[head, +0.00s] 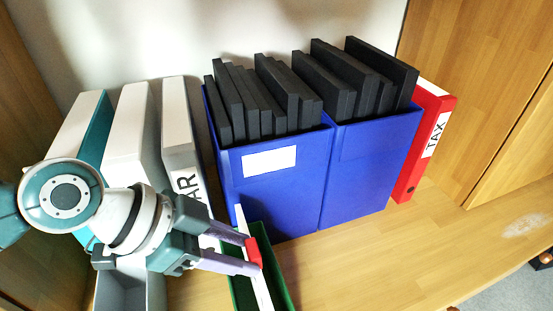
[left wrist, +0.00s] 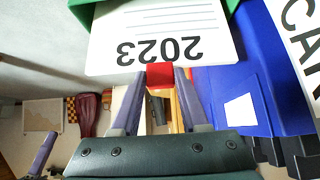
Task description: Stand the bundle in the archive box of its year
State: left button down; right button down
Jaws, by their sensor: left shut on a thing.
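My left gripper (head: 253,254) is shut on the red tab (left wrist: 160,76) of a white bundle (head: 263,289). Two blue archive boxes (head: 285,205) (head: 362,170) stand behind, filled with black folders (head: 285,95). The left one has a white label (head: 269,161) with no readable year.
White, teal and grey binders (head: 130,135) stand at the left behind my arm, one lettered "AR". A red "TAX" binder (head: 428,140) leans beside the right blue box. The wooden shelf (head: 400,255) is clear at the front right. Wooden panels close both sides.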

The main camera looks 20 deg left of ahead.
pick_arm(q)
notch_tip(320, 180, down, 5)
jog(key=b, duration=0.4)
dwell(0.7)
grip_release()
dwell(0.6)
notch_tip(320, 180, up, 8)
jog(key=p, duration=0.7)
dwell(0.4)
